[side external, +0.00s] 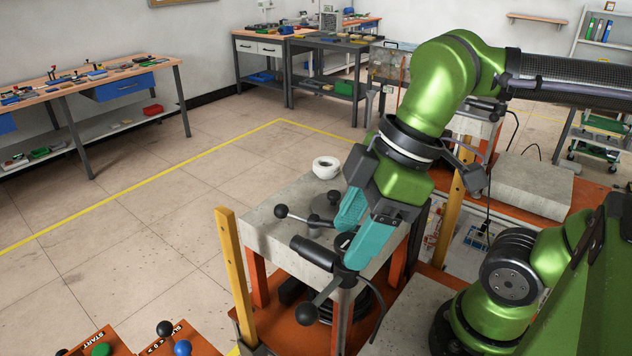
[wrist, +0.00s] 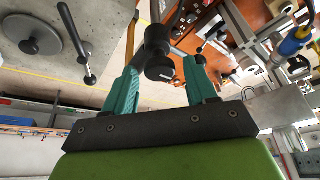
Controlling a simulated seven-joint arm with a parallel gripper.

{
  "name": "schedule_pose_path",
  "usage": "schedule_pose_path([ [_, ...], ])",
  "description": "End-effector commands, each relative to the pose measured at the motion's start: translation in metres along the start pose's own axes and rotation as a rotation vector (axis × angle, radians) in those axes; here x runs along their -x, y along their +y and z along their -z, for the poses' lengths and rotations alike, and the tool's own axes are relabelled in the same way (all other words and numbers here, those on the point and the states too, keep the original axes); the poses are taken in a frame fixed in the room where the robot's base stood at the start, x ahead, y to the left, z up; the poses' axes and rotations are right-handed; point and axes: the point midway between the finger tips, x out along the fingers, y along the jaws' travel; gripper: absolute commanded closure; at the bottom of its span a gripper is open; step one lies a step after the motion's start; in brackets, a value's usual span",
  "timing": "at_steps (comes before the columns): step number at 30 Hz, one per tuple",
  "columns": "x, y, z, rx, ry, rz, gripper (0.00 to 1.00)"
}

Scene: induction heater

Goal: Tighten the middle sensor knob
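My gripper (side external: 350,242) has two teal fingers that stand apart, pointing down at the front edge of a grey-topped stand. In the wrist view, a black knob-like part (wrist: 158,68) with a round end shows between the spread fingertips (wrist: 164,66), with a gap on each side. I cannot tell for sure that it is the middle sensor knob. In the side view, a black cylindrical part (side external: 312,251) with a ball-ended lever (side external: 307,312) sits beside the lower finger, which partly hides that spot.
The stand's grey top (side external: 272,233) carries a ball-ended lever (side external: 282,211), a grey disc (side external: 322,211) and a white ring (side external: 326,166). A yellow post (side external: 234,275) rises at its left corner. START (side external: 100,348) and neighbouring control boxes lie front left. The floor to the left is clear.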

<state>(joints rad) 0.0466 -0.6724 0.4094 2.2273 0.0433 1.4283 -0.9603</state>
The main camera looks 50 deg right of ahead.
Motion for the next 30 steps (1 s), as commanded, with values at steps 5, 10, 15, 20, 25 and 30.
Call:
schedule_pose_path([
  [5, 0.0002, 0.0, 0.0001, 0.0, 0.0, 0.0, 0.72],
  [10, 0.0004, 0.0, 0.0001, 0.0, 0.0, 0.0, 0.93],
  [15, 0.0005, -0.0002, 0.0001, -0.012, 0.0, -0.005, 0.93],
  [20, 0.0007, -0.0006, 0.0001, -0.057, 0.0, -0.025, 0.93],
  [25, 0.0005, -0.0016, 0.0005, -0.155, 0.001, -0.066, 0.93],
  [30, 0.0005, -0.0029, 0.0007, -0.291, 0.001, -0.124, 0.93],
])
